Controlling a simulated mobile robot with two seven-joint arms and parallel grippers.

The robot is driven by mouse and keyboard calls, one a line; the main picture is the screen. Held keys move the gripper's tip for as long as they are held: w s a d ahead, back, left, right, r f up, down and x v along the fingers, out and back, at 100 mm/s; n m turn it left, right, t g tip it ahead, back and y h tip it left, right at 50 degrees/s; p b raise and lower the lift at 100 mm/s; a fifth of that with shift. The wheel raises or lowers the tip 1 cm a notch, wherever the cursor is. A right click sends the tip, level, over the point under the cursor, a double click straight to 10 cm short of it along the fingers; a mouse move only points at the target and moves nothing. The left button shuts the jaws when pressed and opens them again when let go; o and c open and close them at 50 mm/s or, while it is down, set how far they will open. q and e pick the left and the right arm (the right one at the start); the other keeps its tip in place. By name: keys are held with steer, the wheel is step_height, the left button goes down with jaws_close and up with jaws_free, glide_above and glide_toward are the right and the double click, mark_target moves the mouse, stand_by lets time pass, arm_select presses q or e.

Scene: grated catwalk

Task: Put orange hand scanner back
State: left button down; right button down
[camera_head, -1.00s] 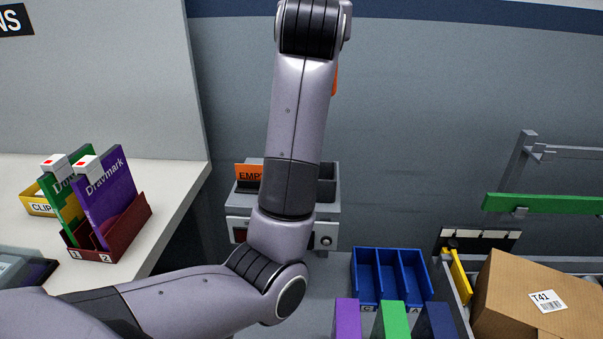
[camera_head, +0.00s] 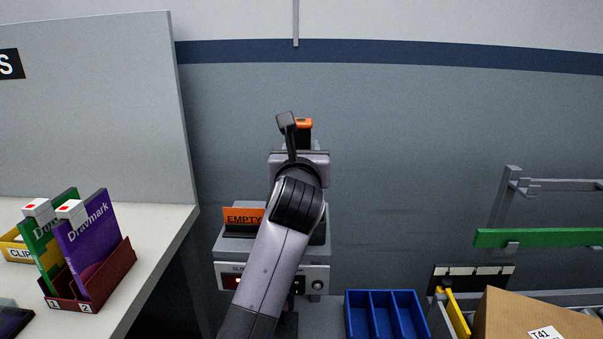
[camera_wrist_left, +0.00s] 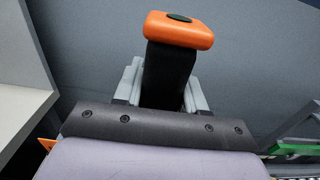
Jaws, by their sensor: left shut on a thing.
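The orange hand scanner (camera_wrist_left: 179,29) has an orange head and a black handle. My left gripper (camera_wrist_left: 158,92) is shut on its black handle, with a grey finger on each side, in the left wrist view. In the head view the scanner (camera_head: 303,122) shows as a small orange and black piece behind my left gripper (camera_head: 297,148), held up in front of the grey wall. Below it stands a grey dock unit (camera_head: 232,243) with an orange EMPTY card (camera_head: 243,216); my arm hides part of it. My right gripper is not in view.
A blue divided bin (camera_head: 385,315) sits right of the dock. A cardboard box (camera_head: 515,318) and a green rail (camera_head: 545,237) are at the right. A desk on the left bears a red holder (camera_head: 90,295) with purple and green packs. Air around the scanner is clear.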

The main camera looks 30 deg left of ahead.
arm_select(q)
steer(key=shift+f, duration=2.05)
steer(key=shift+f, duration=0.2)
steer(key=c, duration=0.6)
jaws_free()
steer(key=shift+c, duration=0.2)
